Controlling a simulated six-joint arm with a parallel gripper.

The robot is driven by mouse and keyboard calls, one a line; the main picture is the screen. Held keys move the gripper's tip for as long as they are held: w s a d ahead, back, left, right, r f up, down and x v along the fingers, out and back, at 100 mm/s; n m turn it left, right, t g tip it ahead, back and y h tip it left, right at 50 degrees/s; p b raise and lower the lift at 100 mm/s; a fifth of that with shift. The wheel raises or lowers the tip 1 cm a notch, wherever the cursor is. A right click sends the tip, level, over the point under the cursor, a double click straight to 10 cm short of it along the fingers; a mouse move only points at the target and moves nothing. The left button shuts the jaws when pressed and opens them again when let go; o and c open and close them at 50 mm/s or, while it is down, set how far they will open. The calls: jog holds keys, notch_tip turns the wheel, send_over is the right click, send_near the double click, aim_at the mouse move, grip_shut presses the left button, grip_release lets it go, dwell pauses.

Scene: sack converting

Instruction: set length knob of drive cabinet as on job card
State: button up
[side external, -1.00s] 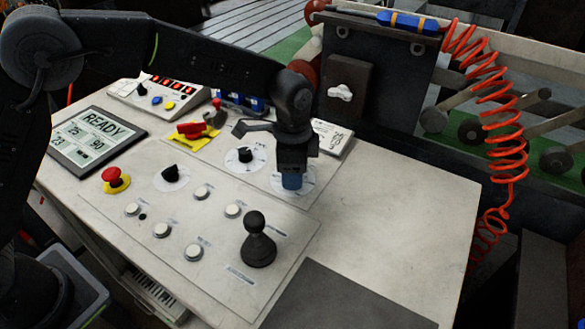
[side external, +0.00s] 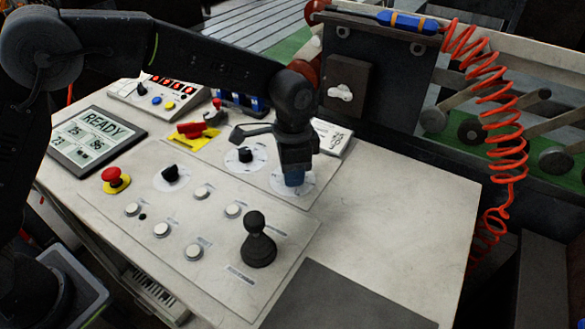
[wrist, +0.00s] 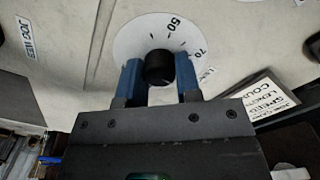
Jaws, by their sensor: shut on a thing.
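The knob of a white dial (side external: 309,184) is hidden behind my gripper (side external: 294,179) in the side view. In the wrist view, the black round knob (wrist: 159,66) sits between the two blue fingers of my gripper (wrist: 159,76), which is shut on it. The dial disc (wrist: 139,35) shows the marks 50 and 70. A card (wrist: 267,100) with "SPEED", "LENGTH" and "COUNT" lies beside it, its values unclear. The card is also behind the gripper in the side view (side external: 333,139). The display (side external: 96,141) reads READY with small numbers below.
Another dial knob (side external: 245,155) stands just left of the gripper. A black knob (side external: 170,174), a red stop button (side external: 113,176), white buttons and a black joystick (side external: 257,240) occupy the panel. The panel's right side is bare. A coiled red hose (side external: 497,110) hangs at right.

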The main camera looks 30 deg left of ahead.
jog(key=n, duration=0.4)
jog(key=shift+n, duration=2.8)
jog(key=o, duration=0.9)
notch_tip(320, 180, up, 14)
jog(key=shift+f, duration=0.1)
